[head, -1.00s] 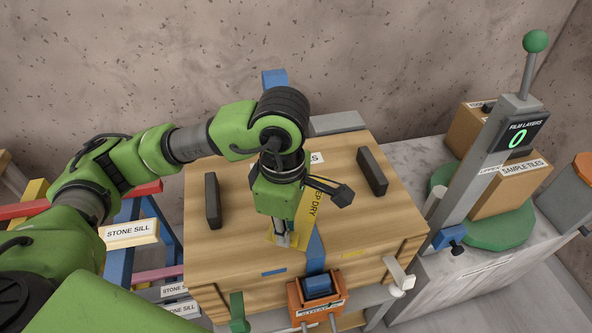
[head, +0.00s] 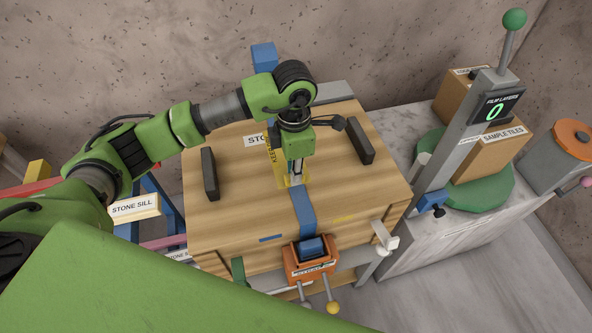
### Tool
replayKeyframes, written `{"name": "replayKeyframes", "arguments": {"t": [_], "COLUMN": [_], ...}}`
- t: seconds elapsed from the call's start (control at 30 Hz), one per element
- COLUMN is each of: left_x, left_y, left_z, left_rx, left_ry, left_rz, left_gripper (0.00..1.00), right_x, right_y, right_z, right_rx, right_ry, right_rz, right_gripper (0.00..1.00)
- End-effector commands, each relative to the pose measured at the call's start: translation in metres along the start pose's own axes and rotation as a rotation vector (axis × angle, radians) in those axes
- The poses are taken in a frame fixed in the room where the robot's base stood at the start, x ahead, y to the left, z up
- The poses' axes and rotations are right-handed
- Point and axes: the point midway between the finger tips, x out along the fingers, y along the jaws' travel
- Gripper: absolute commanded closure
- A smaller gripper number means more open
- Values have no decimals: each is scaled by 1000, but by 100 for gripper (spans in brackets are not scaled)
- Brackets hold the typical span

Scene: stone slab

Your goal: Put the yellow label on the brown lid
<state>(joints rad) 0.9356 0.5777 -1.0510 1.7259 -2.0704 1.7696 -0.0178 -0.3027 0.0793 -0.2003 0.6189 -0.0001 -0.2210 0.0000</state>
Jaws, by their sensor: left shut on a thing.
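The yellow label (head: 270,163), with dark lettering, is partly hidden behind my left gripper (head: 295,180). My left gripper points down and is shut on the label near its front end, over the middle of the lid. The brown lid (head: 235,205) is the flat wood-grain top of a large crate. I cannot tell whether the label touches the lid or is just above it. My right gripper is not in view.
Two dark bars (head: 209,174) (head: 359,140) stand on the lid, left and right. A blue strap (head: 304,212) runs to an orange strapping tool (head: 312,262) at the crate's front. A white label (head: 256,141) lies behind. A film-layer post (head: 462,150) stands to the right.

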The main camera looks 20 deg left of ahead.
Motion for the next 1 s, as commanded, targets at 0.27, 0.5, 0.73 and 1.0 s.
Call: {"name": "replayKeyframes", "arguments": {"t": [0.27, 0.5, 0.73, 1.0], "left_x": [27, 49, 65, 68], "left_y": [22, 26, 28, 28], "left_z": [10, 12, 13, 13], "left_rx": [-1, 0, 0, 0], "left_ry": [-2, 1, -3, -2], "left_rz": [0, -4, 1, 1], "left_gripper": [98, 98, 98, 82], "right_x": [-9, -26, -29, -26], "right_y": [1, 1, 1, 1], "right_z": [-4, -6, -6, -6], "right_rx": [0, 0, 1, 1], "right_ry": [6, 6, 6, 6], "right_rz": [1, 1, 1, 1], "right_gripper": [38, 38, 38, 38]}}
